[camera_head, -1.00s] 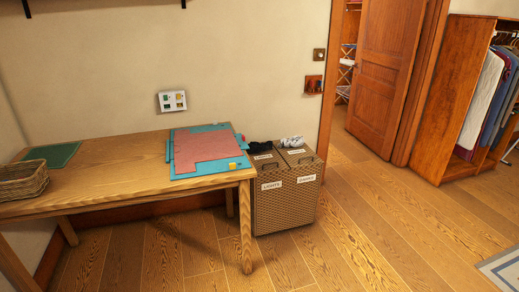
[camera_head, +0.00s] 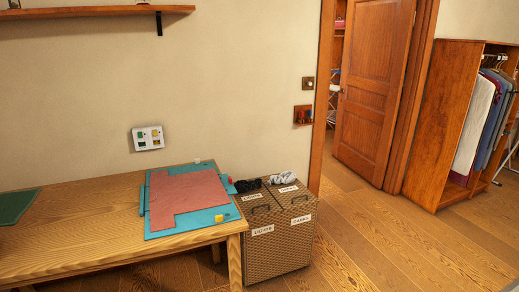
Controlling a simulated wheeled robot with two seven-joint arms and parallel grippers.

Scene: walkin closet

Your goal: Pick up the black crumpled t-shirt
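A small black crumpled t-shirt (camera_head: 247,185) lies on top of the left part of the woven hamper (camera_head: 278,258), near its back edge, close to the right end of the wooden table. The hamper has two lids, with labels that read LIGHTS and DARKS. A light grey crumpled cloth (camera_head: 283,177) lies on the hamper's right part, beside the black one. Neither of my grippers shows in the head view.
The wooden table (camera_head: 75,240) stands left of the hamper and bears a teal folding board with a red sheet (camera_head: 187,196). Wooden floor (camera_head: 385,240) is clear to the right. An open door (camera_head: 372,90) and a clothes rack (camera_head: 450,125) are beyond.

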